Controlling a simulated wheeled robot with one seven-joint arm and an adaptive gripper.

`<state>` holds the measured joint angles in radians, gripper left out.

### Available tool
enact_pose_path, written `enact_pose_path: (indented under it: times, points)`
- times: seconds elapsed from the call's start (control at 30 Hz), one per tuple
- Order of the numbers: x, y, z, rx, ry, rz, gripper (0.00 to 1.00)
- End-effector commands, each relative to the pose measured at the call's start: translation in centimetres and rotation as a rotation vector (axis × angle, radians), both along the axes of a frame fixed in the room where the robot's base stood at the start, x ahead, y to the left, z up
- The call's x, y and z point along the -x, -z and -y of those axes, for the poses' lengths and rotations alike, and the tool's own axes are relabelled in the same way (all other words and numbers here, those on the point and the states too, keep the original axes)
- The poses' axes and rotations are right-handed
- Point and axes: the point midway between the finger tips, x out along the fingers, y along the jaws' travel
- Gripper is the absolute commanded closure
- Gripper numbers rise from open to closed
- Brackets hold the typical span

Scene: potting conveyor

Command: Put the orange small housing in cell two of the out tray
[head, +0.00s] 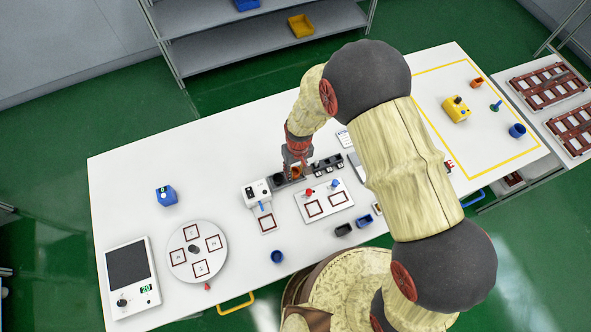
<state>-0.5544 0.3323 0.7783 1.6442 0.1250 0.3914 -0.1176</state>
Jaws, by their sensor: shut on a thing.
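My gripper (297,160) points down over the middle of the white table, at a dark grey row of holders (321,168). It is shut on a small orange housing (296,172), which is partly hidden by the fingers. The housing is at the left part of the row; I cannot tell whether it touches the row. Another orange cup-like part (477,83) stands inside the yellow outline at the right. Red-brown trays with cells (546,86) lie on a side stand at the far right. No cell numbers are readable, and I cannot tell which is the out tray.
A white box device (257,193) and a white panel with a red knob (324,202) stand close to my gripper. A round white plate (197,251) is at the left. Blue and dark cups (277,257) stand near the front edge. The back left table is clear.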

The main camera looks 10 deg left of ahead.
Motion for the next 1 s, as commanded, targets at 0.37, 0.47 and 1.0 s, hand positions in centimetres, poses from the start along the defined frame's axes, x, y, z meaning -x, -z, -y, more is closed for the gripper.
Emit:
enact_pose_path:
  times: [0.37,0.47,1.0]
  points:
    - [0.0,0.3,0.0,0.001,0.0,-0.001,0.65]
    - [0.0,0.3,0.0,0.0,0.0,0.0,0.64]
    - [-0.2,-4.3,0.1,-0.003,0.0,0.003,0.64]
